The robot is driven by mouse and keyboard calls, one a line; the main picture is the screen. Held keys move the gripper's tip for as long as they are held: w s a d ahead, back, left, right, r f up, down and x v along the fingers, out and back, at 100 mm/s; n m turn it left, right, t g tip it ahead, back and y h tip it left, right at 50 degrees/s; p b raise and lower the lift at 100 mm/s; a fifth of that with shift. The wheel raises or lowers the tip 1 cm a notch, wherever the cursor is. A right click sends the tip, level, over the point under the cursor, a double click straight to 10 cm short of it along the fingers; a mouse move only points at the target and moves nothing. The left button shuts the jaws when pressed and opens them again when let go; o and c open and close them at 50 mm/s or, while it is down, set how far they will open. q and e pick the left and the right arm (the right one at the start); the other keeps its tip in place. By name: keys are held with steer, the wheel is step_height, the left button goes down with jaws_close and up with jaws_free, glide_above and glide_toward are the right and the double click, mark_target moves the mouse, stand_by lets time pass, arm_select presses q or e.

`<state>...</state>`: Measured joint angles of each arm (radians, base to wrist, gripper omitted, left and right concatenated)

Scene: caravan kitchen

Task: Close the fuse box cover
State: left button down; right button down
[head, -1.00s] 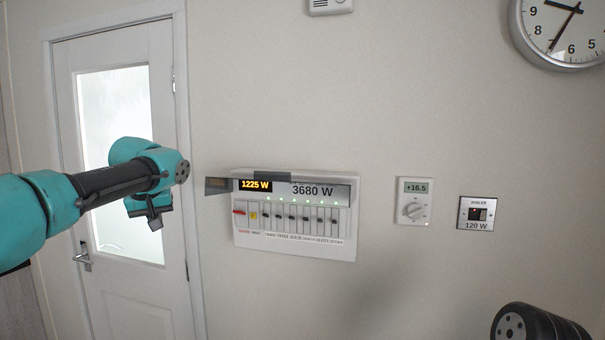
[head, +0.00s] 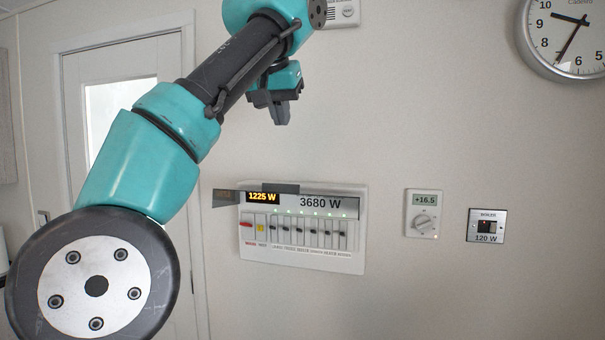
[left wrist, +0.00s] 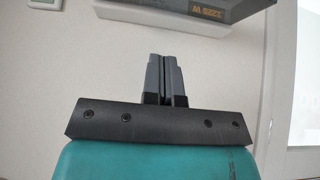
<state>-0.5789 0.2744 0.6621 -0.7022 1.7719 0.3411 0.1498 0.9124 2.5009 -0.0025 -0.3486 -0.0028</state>
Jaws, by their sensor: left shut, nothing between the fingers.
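The fuse box (head: 300,255) is a white panel on the wall with a row of breaker switches, green lights and displays reading 1225 W and 3680 W. Its smoky cover (head: 225,198) stands raised, jutting out from the top and past the box's left edge; I see it nearly edge-on. My left gripper (head: 281,115) is shut and empty, above the box and apart from it in the head view. In the left wrist view its fingertips (left wrist: 162,62) point toward the dark cover (left wrist: 185,18), where the 1225 W text shows upside down. My right gripper is not in view.
A thermostat (head: 422,213) and a boiler switch (head: 487,226) are on the wall to the right. A clock (head: 565,38) hangs at the top right. A door (head: 95,150) is on the left behind my arm. The wall below the box is clear.

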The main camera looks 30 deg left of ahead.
arm_select(q)
steer(key=shift+f, duration=0.1)
steer(key=x, duration=1)
steer(key=shift+a+f, duration=0.1)
steer(key=shift+f, duration=0.05)
steer(key=shift+s+f, duration=0.2)
steer(key=shift+f, duration=1.55)
steer(key=shift+s, duration=0.1)
steer(key=shift+s+f+t, duration=0.2)
steer(key=shift+f+t, duration=0.1)
steer(key=shift+f, duration=0.05)
